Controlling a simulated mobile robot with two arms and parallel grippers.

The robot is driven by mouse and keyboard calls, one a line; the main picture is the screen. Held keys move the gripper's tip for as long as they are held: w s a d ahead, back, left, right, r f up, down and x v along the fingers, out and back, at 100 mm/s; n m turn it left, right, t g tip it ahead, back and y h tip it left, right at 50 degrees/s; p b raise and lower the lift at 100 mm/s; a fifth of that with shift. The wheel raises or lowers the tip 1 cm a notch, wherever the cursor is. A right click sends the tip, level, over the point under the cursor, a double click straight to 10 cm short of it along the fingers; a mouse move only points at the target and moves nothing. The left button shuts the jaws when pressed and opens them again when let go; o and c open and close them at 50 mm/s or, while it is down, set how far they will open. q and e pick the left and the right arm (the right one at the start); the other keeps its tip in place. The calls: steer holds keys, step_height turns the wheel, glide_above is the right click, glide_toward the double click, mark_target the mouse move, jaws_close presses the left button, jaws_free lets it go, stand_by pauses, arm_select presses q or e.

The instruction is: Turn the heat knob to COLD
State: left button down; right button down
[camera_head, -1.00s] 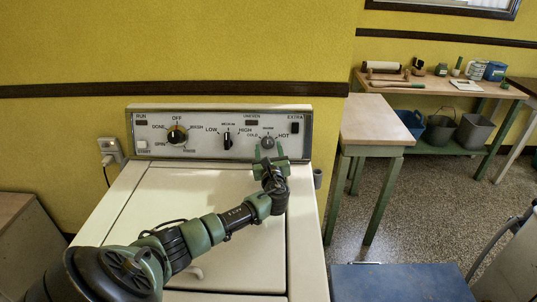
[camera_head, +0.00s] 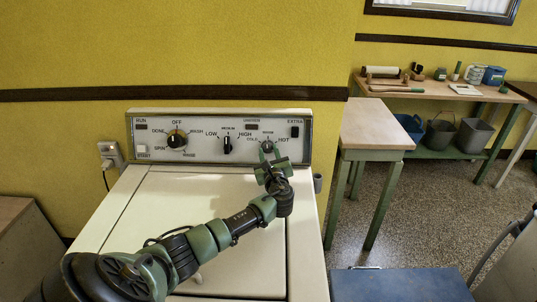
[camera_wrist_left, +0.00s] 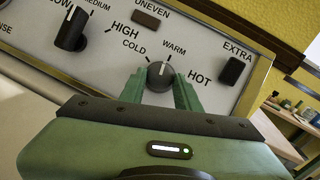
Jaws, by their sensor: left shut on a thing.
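The heat knob (camera_head: 267,146) is a small grey dial at the right of the washer's control panel (camera_head: 205,147), with COLD, WARM and HOT printed around it. In the left wrist view the knob (camera_wrist_left: 160,76) shows a white mark that points up, roughly toward WARM. My left gripper (camera_head: 266,157) is at the knob from below, its green fingers shut on the knob's two sides. The fingers (camera_wrist_left: 160,90) also show in the left wrist view. My right gripper is not in view.
The panel also bears a cycle dial (camera_head: 177,138), a black LOW–HIGH knob (camera_head: 227,145) and a dark EXTRA switch (camera_head: 295,131). The white washer lid (camera_head: 200,215) lies under my left arm. A wooden table (camera_head: 372,125) stands to the right.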

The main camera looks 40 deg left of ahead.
arm_select(q)
steer(key=n+g, duration=0.1)
steer(key=n, duration=0.2)
steer(key=n+g, duration=0.2)
steer(key=n, duration=0.1)
steer(key=shift+w+d+n, duration=0.2)
steer(key=shift+n, duration=0.1)
steer(key=n+g, duration=0.1)
steer(key=n, duration=0.1)
steer(key=n+g, duration=0.1)
steer(key=n, duration=0.2)
steer(key=shift+w+r, duration=0.1)
steer(key=shift+r, duration=0.1)
steer(key=shift+n, duration=0.3)
steer(key=c, duration=1)
jaws_free()
steer(key=shift+r, duration=0.1)
steer(key=b+v, duration=0.1)
steer(key=v, duration=0.6)
steer(key=shift+s+d+r, duration=0.15)
steer(key=shift+s+d, duration=0.05)
steer(key=shift+d, duration=0.15)
